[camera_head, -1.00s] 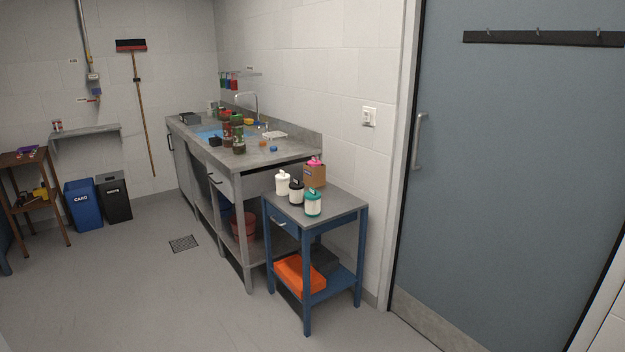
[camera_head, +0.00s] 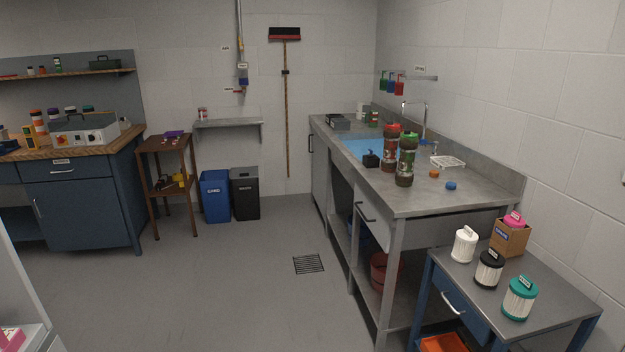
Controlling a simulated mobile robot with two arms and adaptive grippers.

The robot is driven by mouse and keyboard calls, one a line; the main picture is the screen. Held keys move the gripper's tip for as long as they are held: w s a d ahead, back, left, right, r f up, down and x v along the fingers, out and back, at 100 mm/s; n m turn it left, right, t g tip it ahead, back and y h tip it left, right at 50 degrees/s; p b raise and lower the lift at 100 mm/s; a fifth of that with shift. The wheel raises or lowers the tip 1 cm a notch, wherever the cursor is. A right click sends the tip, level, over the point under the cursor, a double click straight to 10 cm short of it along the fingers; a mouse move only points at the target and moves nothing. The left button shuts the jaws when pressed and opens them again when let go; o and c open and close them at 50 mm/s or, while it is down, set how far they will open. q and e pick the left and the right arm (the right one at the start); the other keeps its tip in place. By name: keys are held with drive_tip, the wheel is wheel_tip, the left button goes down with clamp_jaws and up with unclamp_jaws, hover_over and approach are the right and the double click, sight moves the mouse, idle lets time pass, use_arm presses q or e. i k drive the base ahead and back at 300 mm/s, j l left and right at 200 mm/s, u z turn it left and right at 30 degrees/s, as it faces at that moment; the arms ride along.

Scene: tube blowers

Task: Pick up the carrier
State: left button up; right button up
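I cannot tell for certain which thing is the carrier. A small brown cardboard box (camera_head: 509,240) with a label holds a pink-topped item on the small blue table at the right. Beside it stand a white canister (camera_head: 464,246), a black-topped canister (camera_head: 489,269) and a teal-topped canister (camera_head: 519,299), each with a handle on top. A grey box with a dark handle (camera_head: 84,131) sits on the wooden workbench at the left. Neither of my grippers is in view.
A sink counter (camera_head: 437,200) with two dark jars stands right of centre, beside the blue table (camera_head: 560,304). A brown stand (camera_head: 168,151), a blue bin (camera_head: 215,198) and a black bin (camera_head: 245,196) are at the back. The grey floor (camera_head: 230,290) in between is open around a drain grate.

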sight(404, 177)
drive_tip(key=i+z, duration=0.1)
drive_tip(key=i, duration=0.8)
drive_tip(key=i+j+z, duration=0.1)
drive_tip(key=i, duration=0.8)
drive_tip(key=j, duration=0.1)
